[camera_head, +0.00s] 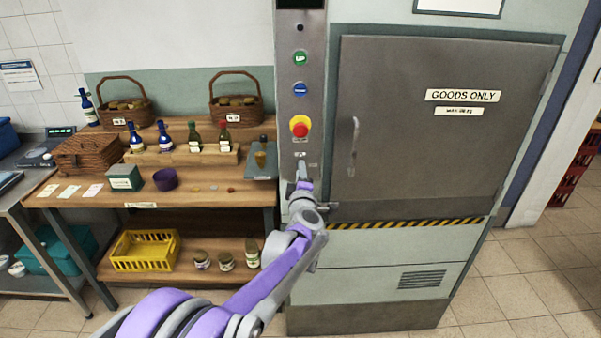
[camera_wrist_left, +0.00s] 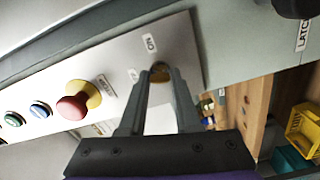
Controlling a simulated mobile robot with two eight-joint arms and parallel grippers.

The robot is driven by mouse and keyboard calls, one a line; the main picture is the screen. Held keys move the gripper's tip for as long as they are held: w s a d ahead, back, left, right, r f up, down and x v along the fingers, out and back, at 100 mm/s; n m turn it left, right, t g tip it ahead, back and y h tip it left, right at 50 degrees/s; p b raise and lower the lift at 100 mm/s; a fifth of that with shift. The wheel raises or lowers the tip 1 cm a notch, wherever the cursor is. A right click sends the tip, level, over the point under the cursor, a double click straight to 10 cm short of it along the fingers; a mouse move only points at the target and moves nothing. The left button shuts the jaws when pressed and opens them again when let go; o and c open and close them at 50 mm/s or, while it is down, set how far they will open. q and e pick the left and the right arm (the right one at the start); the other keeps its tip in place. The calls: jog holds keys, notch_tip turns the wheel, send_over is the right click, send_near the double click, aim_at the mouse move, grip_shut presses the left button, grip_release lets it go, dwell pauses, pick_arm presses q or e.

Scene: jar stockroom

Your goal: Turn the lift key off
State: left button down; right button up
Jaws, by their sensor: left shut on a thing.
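The lift key (camera_wrist_left: 160,69) is a small brass-coloured piece on the lower part of the grey control panel (camera_head: 297,95). In the left wrist view, a label reading ON sits beside it on the panel. My left gripper (camera_wrist_left: 160,80) has its two fingertips closed on the key. In the head view, my left gripper (camera_head: 303,173) reaches up to the panel below the red button and hides most of the key there. The key's exact turn angle is hard to tell. My right gripper is not in view.
A red mushroom button (camera_head: 299,126) on a yellow base, a blue button (camera_head: 300,89) and a green UP button (camera_head: 300,58) are above the key. The closed lift door (camera_head: 440,120) is to the right. A wooden bench (camera_head: 215,196) with jars, bottles and baskets stands left.

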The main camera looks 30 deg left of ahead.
pick_arm(q)
jog(key=shift+n, duration=1.3)
jog(key=c, duration=0.6)
grip_release()
jog(key=v, duration=1.1)
jog(key=shift+d+b, duration=0.1)
jog(key=shift+b, duration=0.25)
jog(key=shift+w, duration=0.1)
